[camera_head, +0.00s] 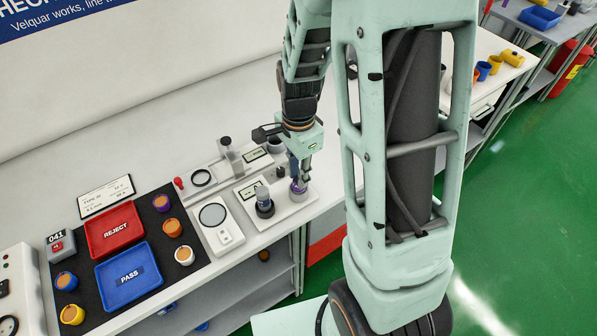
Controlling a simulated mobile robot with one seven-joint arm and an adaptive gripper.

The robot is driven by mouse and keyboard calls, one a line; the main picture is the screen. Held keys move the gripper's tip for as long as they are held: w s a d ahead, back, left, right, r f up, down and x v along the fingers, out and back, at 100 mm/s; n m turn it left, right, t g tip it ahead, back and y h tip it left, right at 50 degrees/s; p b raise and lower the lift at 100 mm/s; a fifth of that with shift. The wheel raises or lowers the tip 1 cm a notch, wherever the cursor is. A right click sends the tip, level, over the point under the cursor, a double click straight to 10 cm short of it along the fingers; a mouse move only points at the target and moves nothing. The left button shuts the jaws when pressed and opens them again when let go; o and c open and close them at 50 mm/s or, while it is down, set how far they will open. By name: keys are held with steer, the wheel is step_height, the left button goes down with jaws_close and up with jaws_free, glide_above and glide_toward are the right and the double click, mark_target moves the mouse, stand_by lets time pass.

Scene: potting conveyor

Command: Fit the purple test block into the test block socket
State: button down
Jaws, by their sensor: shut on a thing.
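My gripper (300,176) points down over a white plate (281,212) on the bench and is shut on the purple test block (298,187). Only a small purple part shows below and between the fingers. The block is at or just above a light round spot on the plate's right part. I cannot tell whether that is the test block socket or whether the block sits in it. A dark round fixture with a grey top (264,203) stands on the plate just left of my gripper.
A round-dial scale (214,216) and a metal stand (231,157) are close on the left. Further left are a red REJECT tray (136,223), a blue PASS tray (150,287) and several small coloured pots on a black mat. My arm column blocks the view to the right.

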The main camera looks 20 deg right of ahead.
steer(key=shift+f, duration=0.15)
steer(key=c, duration=1.7)
jaws_free()
steer(key=shift+o, duration=0.2)
step_height(320, 180, up, 12)
steer(key=shift+a, duration=0.1)
